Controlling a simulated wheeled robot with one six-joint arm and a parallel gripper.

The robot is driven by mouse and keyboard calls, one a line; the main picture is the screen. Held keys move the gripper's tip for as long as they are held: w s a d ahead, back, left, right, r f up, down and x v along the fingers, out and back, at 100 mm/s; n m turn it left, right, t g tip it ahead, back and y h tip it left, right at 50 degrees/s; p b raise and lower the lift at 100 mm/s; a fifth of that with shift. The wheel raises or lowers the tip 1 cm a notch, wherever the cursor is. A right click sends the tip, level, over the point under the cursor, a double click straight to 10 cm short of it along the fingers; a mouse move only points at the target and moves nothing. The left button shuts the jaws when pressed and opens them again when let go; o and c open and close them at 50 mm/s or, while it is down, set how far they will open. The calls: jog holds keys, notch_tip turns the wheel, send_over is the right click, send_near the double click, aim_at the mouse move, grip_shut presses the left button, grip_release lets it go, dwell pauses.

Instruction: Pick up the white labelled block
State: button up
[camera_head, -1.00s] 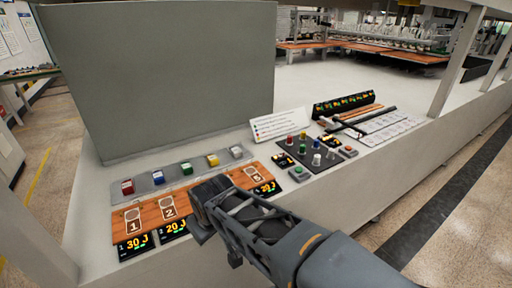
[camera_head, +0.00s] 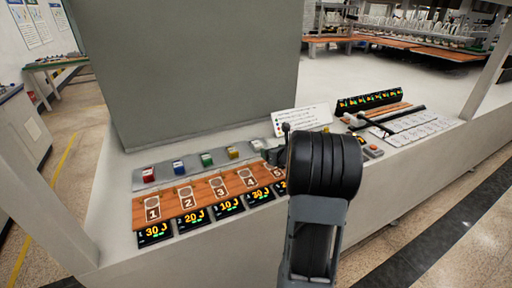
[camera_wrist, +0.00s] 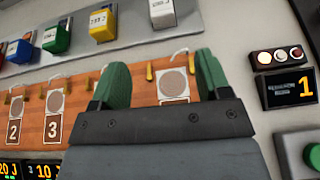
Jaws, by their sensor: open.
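The white labelled block (camera_wrist: 162,14) is at the top of the wrist view, partly cut off by the frame edge. It stands at the right end of a grey strip, and its top shows in the head view (camera_head: 257,145). My gripper (camera_wrist: 162,72) has two green fingers spread apart with nothing between them. It is over the wooden board (camera_wrist: 75,100), on the near side of the white block and apart from it. In the head view my arm hides part of the board's right end.
Yellow (camera_wrist: 102,24) and blue (camera_wrist: 57,38) blocks stand left of the white one. Green (camera_head: 207,158) and red (camera_head: 148,174) blocks share the strip. A tall grey panel (camera_head: 190,70) rises behind. A white sign (camera_head: 301,119) and control panels lie to the right.

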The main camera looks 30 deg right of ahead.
jog(key=p, duration=0.1)
send_near(259, 146)
jog(key=x, duration=0.4)
jog(key=shift+w+f, duration=0.15)
jog(key=shift+w, duration=0.2)
jog(key=shift+p+x, duration=1.25)
jog(key=shift+x, duration=1.25)
jog(key=shift+d+f, duration=0.1)
jog(key=c, duration=1)
jog(key=shift+c, duration=0.3)
